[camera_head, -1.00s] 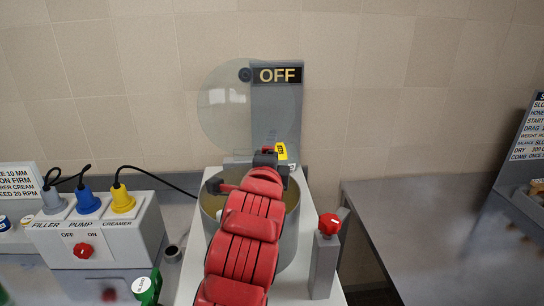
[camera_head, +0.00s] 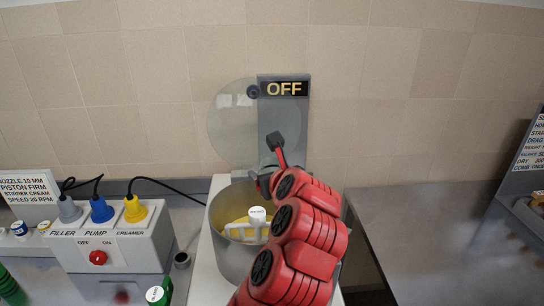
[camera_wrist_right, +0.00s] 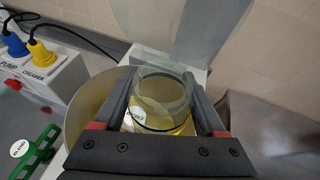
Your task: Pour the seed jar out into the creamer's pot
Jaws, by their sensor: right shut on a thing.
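The creamer's pot (camera_head: 226,262) is an open metal vessel with yellow contents and a white-capped stirrer (camera_head: 257,215) inside. My right gripper (camera_head: 268,174) is over the pot's back right part, beneath the OFF sign. In the wrist view my right gripper (camera_wrist_right: 162,108) is shut on the clear glass seed jar (camera_wrist_right: 163,88), with the pot's rim (camera_wrist_right: 82,112) around and below it. Yellow shows through the jar's lower part; I cannot tell whether it is in the jar or the pot. In the head view the jar is mostly hidden. My left gripper is out of view.
The control box (camera_head: 115,248) with three coloured plugs stands left of the pot. A green handle (camera_head: 157,292) is at front left. A clear round disc (camera_head: 232,122) and the OFF post (camera_head: 284,120) rise behind. The steel bench (camera_head: 430,235) at right is clear nearby.

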